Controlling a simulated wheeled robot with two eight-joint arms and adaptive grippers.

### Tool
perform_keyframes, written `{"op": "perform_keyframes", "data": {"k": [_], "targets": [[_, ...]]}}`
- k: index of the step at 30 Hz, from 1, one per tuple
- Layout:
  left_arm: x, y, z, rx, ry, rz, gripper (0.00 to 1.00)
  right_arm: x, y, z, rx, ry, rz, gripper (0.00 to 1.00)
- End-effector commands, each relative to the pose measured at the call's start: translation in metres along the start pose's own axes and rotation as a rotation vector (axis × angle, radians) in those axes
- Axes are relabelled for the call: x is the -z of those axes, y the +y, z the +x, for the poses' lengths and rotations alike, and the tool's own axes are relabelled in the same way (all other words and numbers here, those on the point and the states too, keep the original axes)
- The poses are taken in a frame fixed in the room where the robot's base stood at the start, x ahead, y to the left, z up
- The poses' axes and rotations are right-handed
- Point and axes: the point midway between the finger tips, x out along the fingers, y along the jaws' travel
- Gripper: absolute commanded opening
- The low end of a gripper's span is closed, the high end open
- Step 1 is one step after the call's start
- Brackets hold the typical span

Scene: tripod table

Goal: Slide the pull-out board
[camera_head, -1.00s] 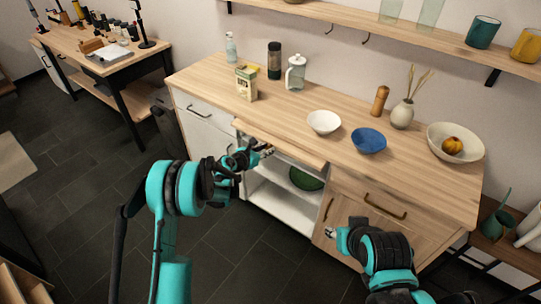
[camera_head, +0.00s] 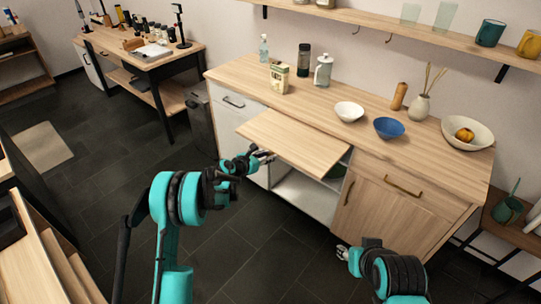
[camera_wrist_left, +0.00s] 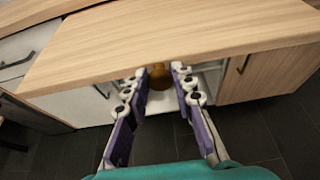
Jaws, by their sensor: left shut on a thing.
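The pull-out board (camera_head: 293,142) is a light wood panel standing well out from under the counter, over an open cabinet bay. My left gripper (camera_head: 265,156) is at its front edge. In the left wrist view, the board (camera_wrist_left: 165,40) spans the upper part, and a round brown knob (camera_wrist_left: 160,76) sits under its front edge, between the fingers of my left gripper (camera_wrist_left: 162,80). The gripper is shut on the knob. My right gripper (camera_head: 342,252) hangs low in front of the wooden cabinet door, away from the board; its finger opening is too small to tell.
The counter (camera_head: 330,105) carries a white bowl (camera_head: 349,111), a blue bowl (camera_head: 389,128), a carton (camera_head: 279,77) and bottles behind the board. A wooden door (camera_head: 385,200) is right of the open bay. Dark tiled floor in front is free.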

Motion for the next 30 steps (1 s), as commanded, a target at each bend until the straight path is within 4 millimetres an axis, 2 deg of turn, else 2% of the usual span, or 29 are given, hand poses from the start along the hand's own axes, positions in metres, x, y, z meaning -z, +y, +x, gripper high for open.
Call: {"op": "perform_keyframes", "data": {"k": [11,12,14,24,26,30], "targets": [[0.001,0.0,-0.002,0.0,0.0,0.0,0.0,0.0,0.0,0.0,0.0,0.0,0.0,0.4],[0.001,0.0,-0.002,0.0,0.0,0.0,0.32,0.0,0.0,0.0,0.0,0.0,0.0,0.4],[0.001,0.0,-0.001,0.0,0.0,0.0,0.45,0.0,0.0,0.0,0.0,0.0,0.0,0.4],[0.001,0.0,-0.004,-0.001,0.0,0.0,0.45,0.0,0.0,0.0,0.0,0.0,0.0,0.4],[0.0,0.001,-0.009,-0.001,0.0,0.0,0.45,0.0,0.0,0.0,0.0,0.0,0.0,0.4],[0.001,0.001,-0.033,-0.002,0.0,-0.001,0.45,0.0,0.0,0.0,0.0,0.0,0.0,0.4]]}}
